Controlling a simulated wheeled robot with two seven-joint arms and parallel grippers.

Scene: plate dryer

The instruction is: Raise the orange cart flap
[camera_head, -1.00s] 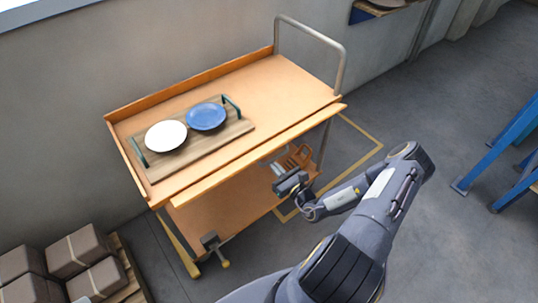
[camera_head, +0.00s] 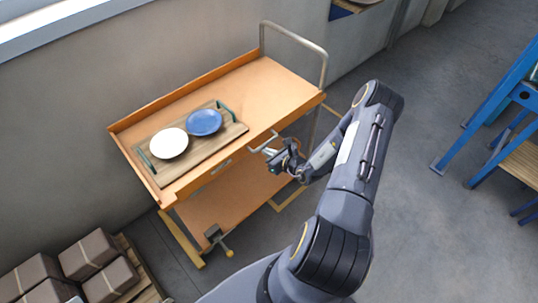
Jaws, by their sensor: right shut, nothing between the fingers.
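The orange cart (camera_head: 262,85) stands against the wall. Its flap (camera_head: 205,175) runs along the near long edge of the top and now looks upright and in line with that edge, with no ledge sticking out. A small metal fitting (camera_head: 222,166) shows on its outer face. My right gripper (camera_head: 264,143) is shut and empty, at the outer face of the flap towards its right half; I cannot tell whether it touches. My left gripper is not in view.
A wooden tray (camera_head: 215,147) on the cart top holds a white plate (camera_head: 169,143) and a blue plate (camera_head: 205,122). A metal push handle (camera_head: 323,70) rises at the right end. Cardboard boxes (camera_head: 88,252) stand lower left. A blue-framed bench (camera_head: 480,115) stands right.

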